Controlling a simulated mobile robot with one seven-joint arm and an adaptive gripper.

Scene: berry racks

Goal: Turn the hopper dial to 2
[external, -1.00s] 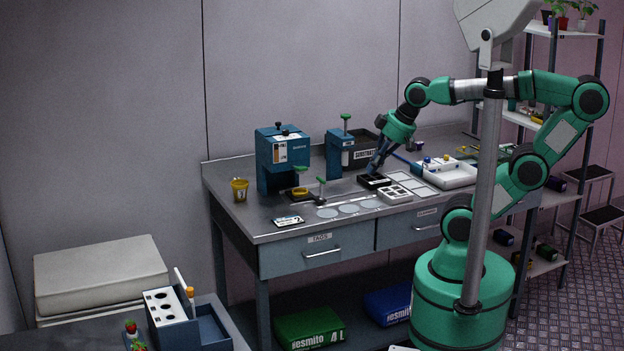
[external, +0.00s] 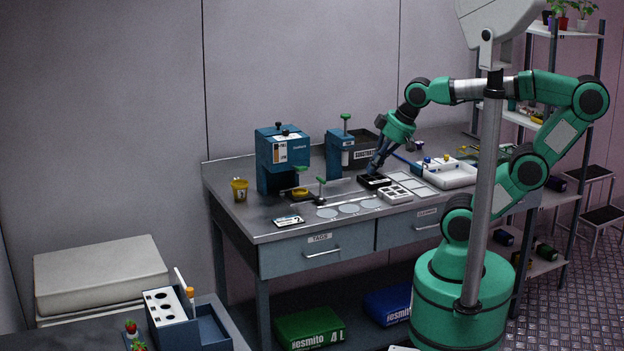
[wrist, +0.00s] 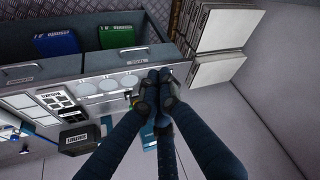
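A blue machine (external: 282,150) with a black knob on top and a pale label on its front stands at the left of the bench; it may be the hopper. A second blue stand (external: 338,155) with a green-topped lever is beside the dark substrate bin (external: 364,150). I cannot make out a numbered dial or its setting. My gripper (external: 374,172) points down just above a black tray (external: 374,182), away from the blue machine. In the wrist view its fingertips (wrist: 157,78) are together, with nothing visible between them, and hide part of the bench behind.
A yellow cup (external: 239,190) stands at the bench's left end. A lever stand (external: 321,188) rises between.

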